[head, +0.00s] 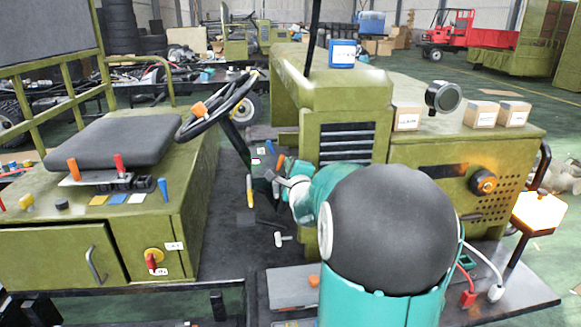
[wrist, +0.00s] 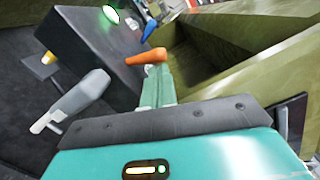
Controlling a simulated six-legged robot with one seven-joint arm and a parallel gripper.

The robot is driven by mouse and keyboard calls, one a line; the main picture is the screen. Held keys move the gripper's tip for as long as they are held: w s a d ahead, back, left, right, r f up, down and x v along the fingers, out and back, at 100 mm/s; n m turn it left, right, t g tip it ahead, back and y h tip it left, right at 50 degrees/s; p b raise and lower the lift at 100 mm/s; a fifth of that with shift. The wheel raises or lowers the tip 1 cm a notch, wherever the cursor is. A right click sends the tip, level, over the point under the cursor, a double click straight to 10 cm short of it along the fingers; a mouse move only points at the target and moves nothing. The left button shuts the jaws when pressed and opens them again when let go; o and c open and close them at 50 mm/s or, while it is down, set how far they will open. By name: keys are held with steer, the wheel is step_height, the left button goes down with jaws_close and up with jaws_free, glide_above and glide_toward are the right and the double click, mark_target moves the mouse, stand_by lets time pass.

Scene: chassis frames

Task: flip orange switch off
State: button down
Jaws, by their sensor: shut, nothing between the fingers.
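An orange switch handle (wrist: 146,57) sticks out from the side of a dark box in the wrist view, tilted in the picture. It also seems to show in the head view as a small orange piece (head: 281,162) beside the steering column. My gripper (wrist: 156,72) is shut and empty, its teal fingers pointing at the orange handle. The fingertips are right at its near side; I cannot tell whether they touch it. In the head view my teal and black arm hides much of the area, and my gripper (head: 287,183) is small there.
A grey lever (wrist: 80,103) stands left of my fingers. A green panel (wrist: 235,60) rises close on the right. The steering wheel (head: 218,105) and seat (head: 115,139) are to the left.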

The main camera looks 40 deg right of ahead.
steer(key=shift+a+r+n, duration=0.1)
steer(key=shift+n, duration=0.2)
steer(key=n, duration=0.1)
steer(key=a+n, duration=0.1)
steer(key=n, duration=0.1)
steer(key=w+r+n, duration=0.1)
steer(key=n, duration=0.1)
steer(key=shift+a+y, duration=0.2)
steer(key=shift+y, duration=0.1)
steer(key=shift+d, duration=0.1)
